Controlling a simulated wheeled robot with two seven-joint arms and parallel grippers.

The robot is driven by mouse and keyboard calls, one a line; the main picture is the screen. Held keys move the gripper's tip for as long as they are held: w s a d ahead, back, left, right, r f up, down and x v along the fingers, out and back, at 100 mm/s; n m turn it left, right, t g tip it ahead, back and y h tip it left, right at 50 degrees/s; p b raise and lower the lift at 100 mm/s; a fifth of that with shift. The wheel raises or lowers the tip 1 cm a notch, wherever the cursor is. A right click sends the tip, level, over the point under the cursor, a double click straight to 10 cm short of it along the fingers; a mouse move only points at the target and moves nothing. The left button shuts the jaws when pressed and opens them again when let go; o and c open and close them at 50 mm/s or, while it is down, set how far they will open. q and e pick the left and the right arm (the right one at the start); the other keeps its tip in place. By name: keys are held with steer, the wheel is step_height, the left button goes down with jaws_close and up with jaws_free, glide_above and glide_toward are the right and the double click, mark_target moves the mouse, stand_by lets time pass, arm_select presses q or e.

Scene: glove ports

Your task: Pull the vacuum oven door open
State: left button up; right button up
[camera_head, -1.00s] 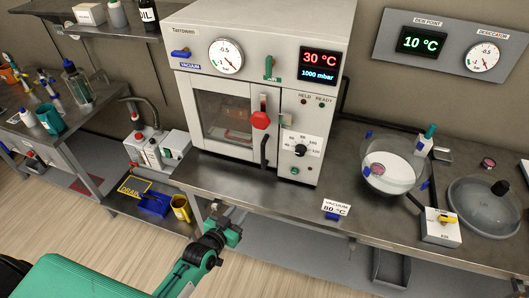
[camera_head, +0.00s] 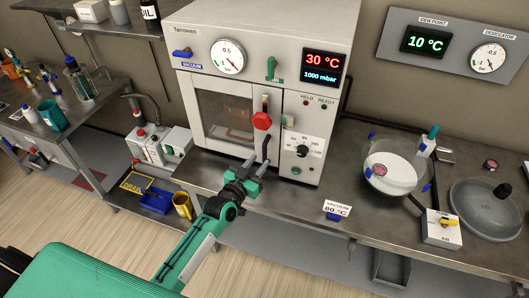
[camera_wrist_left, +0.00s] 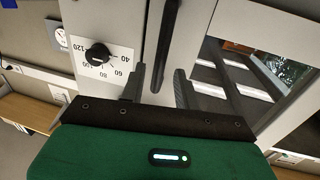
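The vacuum oven (camera_head: 262,30) is a light grey box on the steel bench. Its windowed door (camera_head: 226,115) looks shut. A red knob (camera_head: 261,121) sits near the door's right edge. A black upright bar handle (camera_head: 266,147) is below and beside it; it also shows in the left wrist view (camera_wrist_left: 168,42). My left gripper (camera_head: 257,165) is at the handle's lower end. In the left wrist view its two fingers (camera_wrist_left: 160,87) stand apart, one on each side of the bar, with gaps showing. My right gripper is not in view.
A control panel with a dial (camera_head: 302,150) is right of the door. A sign (camera_head: 337,208) stands at the bench's front edge. A glass bowl (camera_head: 392,165) and a grey lid (camera_head: 485,208) are further right. A yellow mug (camera_head: 183,205) is low at left.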

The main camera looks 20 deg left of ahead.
mark_target(264, 155)
arm_select(q)
steer(key=shift+p+x, duration=0.4)
steer(key=shift+x, duration=1.9)
jaws_close()
